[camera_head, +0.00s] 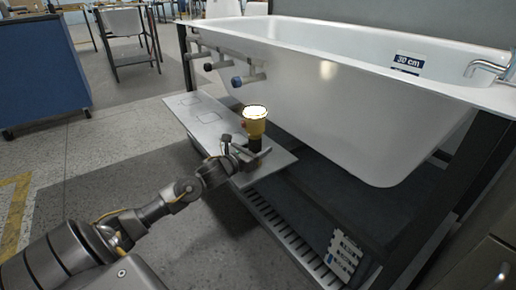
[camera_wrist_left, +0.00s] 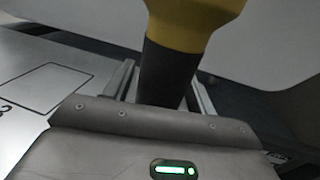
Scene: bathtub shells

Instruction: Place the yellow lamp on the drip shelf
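The yellow lamp (camera_head: 255,127) has a pale lit top and a black lower handle. It stands upright over the near end of the flat grey shelf beside the tub. My left gripper (camera_head: 250,157) is at the lamp's handle. In the left wrist view the lamp's handle (camera_wrist_left: 166,75) is between the two fingers (camera_wrist_left: 163,88); whether both touch it is unclear. Whether the lamp's foot rests on the shelf is hidden. A low slotted shelf (camera_head: 290,238), which looks like the drip shelf, runs under the tub. My right gripper is not in view.
The white bathtub (camera_head: 330,105) stands right behind the lamp. The flat shelf (camera_head: 192,108) has outlined squares and is bare towards its far end. Pipe fittings (camera_head: 236,80) stick out above it. A white slotted block (camera_head: 343,254) is by the low shelf. A dark frame post (camera_head: 484,150) stands at right.

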